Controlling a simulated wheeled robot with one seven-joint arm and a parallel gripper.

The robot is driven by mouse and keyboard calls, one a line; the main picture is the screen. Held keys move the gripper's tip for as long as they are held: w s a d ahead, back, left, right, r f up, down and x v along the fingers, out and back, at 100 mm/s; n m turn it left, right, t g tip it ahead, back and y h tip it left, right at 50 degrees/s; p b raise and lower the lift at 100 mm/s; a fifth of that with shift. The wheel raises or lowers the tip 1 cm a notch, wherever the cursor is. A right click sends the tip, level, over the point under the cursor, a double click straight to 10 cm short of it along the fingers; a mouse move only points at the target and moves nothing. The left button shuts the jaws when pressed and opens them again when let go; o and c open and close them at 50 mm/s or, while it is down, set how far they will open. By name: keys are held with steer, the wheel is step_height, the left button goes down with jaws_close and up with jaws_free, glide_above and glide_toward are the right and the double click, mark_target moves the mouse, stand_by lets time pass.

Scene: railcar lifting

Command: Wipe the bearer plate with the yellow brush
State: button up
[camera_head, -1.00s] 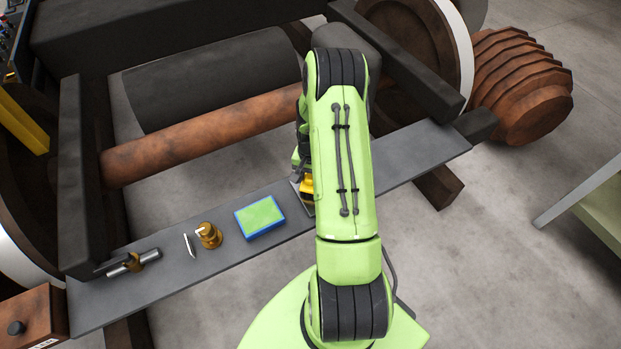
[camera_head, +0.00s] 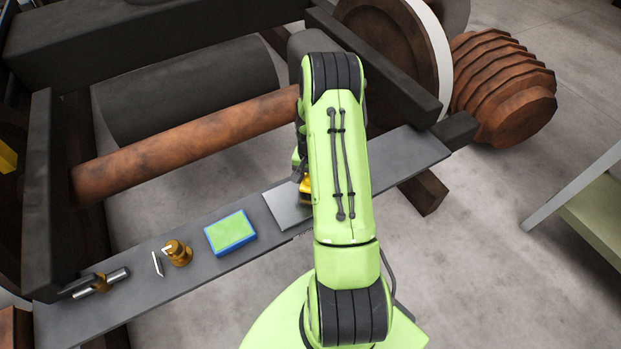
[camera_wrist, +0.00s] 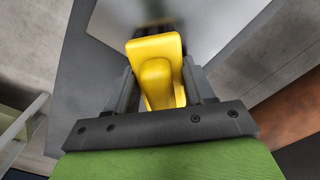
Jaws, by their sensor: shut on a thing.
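The yellow brush (camera_wrist: 157,62) is held between the fingers of my gripper (camera_wrist: 160,88), which is shut on it. In the head view a small part of the yellow brush (camera_head: 305,190) shows at the left side of my arm, and my arm hides most of my gripper. The bearer plate (camera_head: 284,209) is a lighter grey flat plate lying on the long dark grey board, partly behind my arm. It shows as a pale surface (camera_wrist: 105,17) beyond the brush in the wrist view. The brush's lower end is hidden, so contact with the plate cannot be told.
The long grey board (camera_head: 405,160) also carries a blue-and-green block (camera_head: 230,233), a brass fitting (camera_head: 178,253), a thin pale piece (camera_head: 157,264) and a metal cylinder tool (camera_head: 98,283). A rusty axle (camera_head: 190,138) and wheels stand behind. A green table (camera_head: 597,210) is at right.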

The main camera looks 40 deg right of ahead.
steer(key=shift+s+d, duration=0.1)
steer(key=shift+d, duration=0.25)
step_height(320, 180, up, 3)
steer(key=shift+r+p, duration=0.15)
steer(key=shift+p, duration=0.8)
steer(key=shift+r+p, duration=1.6)
steer(key=shift+r, duration=0.75)
